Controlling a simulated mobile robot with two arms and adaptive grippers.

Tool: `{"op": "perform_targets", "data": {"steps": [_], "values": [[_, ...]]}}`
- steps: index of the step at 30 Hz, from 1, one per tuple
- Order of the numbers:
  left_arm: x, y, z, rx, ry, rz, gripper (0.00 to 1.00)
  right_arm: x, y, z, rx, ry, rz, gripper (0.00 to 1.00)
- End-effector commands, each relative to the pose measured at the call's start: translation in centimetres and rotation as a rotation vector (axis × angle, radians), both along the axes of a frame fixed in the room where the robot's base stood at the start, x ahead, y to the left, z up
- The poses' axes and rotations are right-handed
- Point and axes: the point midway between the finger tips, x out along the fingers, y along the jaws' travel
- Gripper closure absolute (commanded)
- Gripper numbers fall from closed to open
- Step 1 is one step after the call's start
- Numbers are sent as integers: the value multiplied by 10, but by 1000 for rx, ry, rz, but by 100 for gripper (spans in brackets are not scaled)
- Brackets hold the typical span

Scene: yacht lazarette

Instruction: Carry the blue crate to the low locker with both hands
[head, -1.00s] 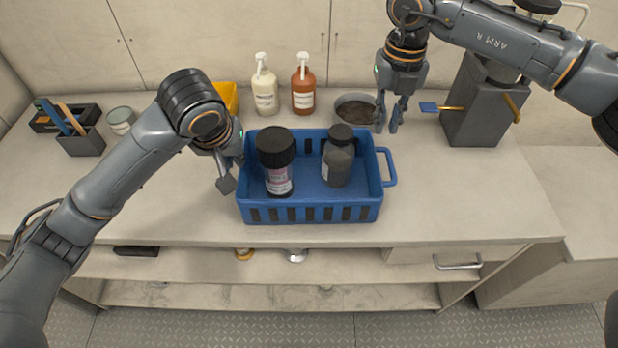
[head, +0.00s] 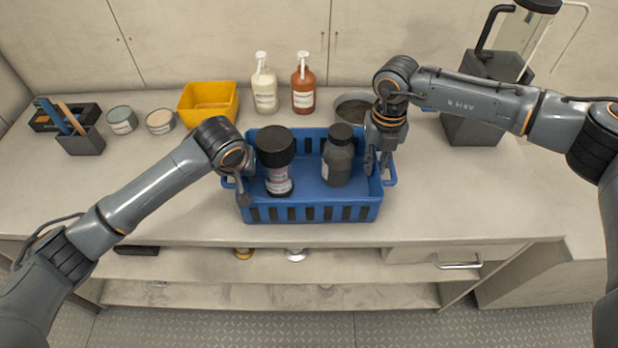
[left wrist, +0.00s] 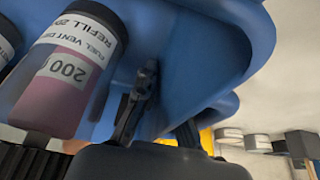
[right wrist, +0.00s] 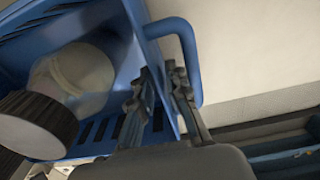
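My left gripper (head: 246,180) is at the crate's left end. In the left wrist view its fingers (left wrist: 162,112) stand apart, one inside the crate by the wall, the other outside. My right gripper (head: 378,165) points down at the right end. In the right wrist view its fingers (right wrist: 163,85) straddle the end wall, the outer one between wall and handle (right wrist: 190,60). I see no clear grip on either side.
Behind the crate are a yellow bin (head: 208,104), two pump bottles (head: 265,90) (head: 303,88) and a round dark-filled bowl (head: 354,107). Two tins (head: 122,120) (head: 160,121) and a pen holder (head: 82,142) stand left.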

Motion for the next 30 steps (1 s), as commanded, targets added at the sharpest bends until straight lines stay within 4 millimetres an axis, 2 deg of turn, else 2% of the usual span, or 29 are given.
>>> {"op": "perform_targets", "data": {"steps": [5, 7, 8, 20, 30], "values": [[0, 0, 0, 0, 0, 0, 91, 0, 0, 0, 0, 0, 0, 85], [0, 0, 0, 0, 0, 0, 100, 0, 0, 0, 0, 0, 0, 95], [0, 0, 0, 0, 0, 0, 100, 0, 0, 0, 0, 0, 0, 100], [0, 0, 0, 0, 0, 0, 100, 0, 0, 0, 0, 0, -1, 100], [1, 0, 12, -2, -4, 0, 100, 1, 0, 12, 1, -2, -1, 100]]}}
